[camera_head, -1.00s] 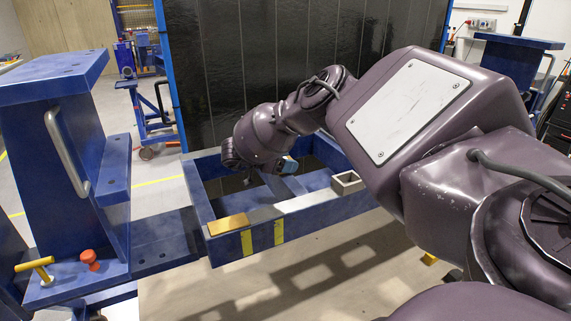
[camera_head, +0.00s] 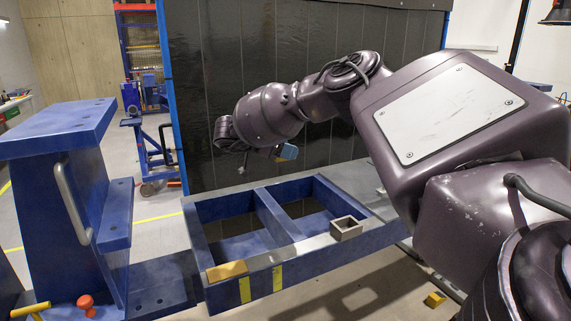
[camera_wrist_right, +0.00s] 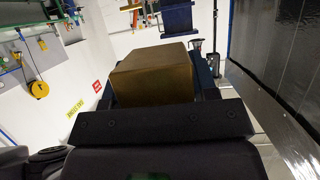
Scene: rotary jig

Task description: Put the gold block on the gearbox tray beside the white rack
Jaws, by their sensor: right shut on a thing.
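In the right wrist view a brown-gold block (camera_wrist_right: 152,75) sits between the dark jaws of my right gripper (camera_wrist_right: 155,100), which is shut on it. The near jaw hides the block's lower part. In the head view my right gripper (camera_head: 238,150) is in the air above the far left of a blue open frame (camera_head: 290,252); the held block is not clear there. A flat gold piece (camera_head: 227,270) lies on the frame's front left corner. I cannot make out a gearbox tray or a white rack. My left gripper is out of view.
A small grey square open box (camera_head: 346,229) stands on the frame's front rail. A blue pedestal with a handle (camera_head: 68,170) stands at left, near an orange knob (camera_head: 85,302). A dark panelled screen (camera_head: 300,90) rises behind the frame.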

